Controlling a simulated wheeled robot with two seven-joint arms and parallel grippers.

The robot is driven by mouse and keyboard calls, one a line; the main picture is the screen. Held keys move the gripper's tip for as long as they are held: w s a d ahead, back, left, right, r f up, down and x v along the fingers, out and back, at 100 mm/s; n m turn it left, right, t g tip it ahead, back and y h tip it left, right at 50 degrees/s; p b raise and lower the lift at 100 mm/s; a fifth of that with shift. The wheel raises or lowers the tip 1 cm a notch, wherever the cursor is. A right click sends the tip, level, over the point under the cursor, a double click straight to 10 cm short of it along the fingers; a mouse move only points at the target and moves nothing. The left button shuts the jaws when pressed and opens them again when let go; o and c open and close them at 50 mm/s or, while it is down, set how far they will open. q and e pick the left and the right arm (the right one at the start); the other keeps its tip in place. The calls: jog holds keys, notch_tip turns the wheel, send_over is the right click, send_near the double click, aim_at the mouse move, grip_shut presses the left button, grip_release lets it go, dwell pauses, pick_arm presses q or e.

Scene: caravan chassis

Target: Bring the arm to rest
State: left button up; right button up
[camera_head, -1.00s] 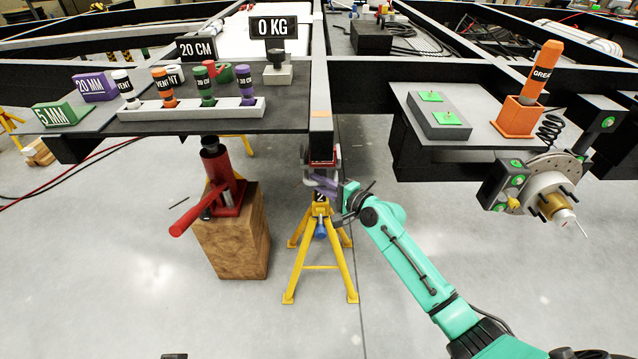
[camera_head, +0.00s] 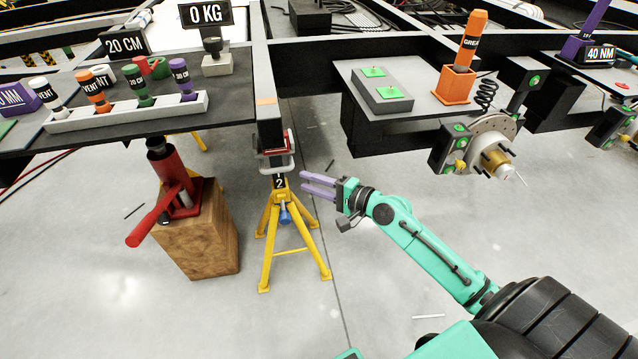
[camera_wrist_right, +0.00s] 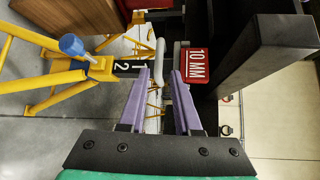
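My right gripper (camera_head: 320,186) shows in the head view with purple fingers, to the right of the yellow stand (camera_head: 287,228) under the chassis beam (camera_head: 270,125). Its fingers are apart with nothing between them. In the right wrist view the two purple fingers (camera_wrist_right: 158,95) point toward the stand's pale bracket (camera_wrist_right: 160,62) and a red block marked "10 MM" (camera_wrist_right: 195,68), without visibly holding either. My right arm reaches in from the lower right. My left gripper is not seen.
A red jack (camera_head: 178,190) stands on a wooden block (camera_head: 200,245) at left. A wheel hub (camera_head: 490,150) juts out at right, below a shelf with an orange grease holder (camera_head: 457,85). A rack of coloured bottles (camera_head: 125,112) is at left.

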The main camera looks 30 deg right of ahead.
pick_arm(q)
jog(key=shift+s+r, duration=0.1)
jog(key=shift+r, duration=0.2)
pick_arm(e)
jog(key=v, duration=0.2)
jog(key=shift+s+d, duration=0.2)
jog(key=shift+s, duration=0.05)
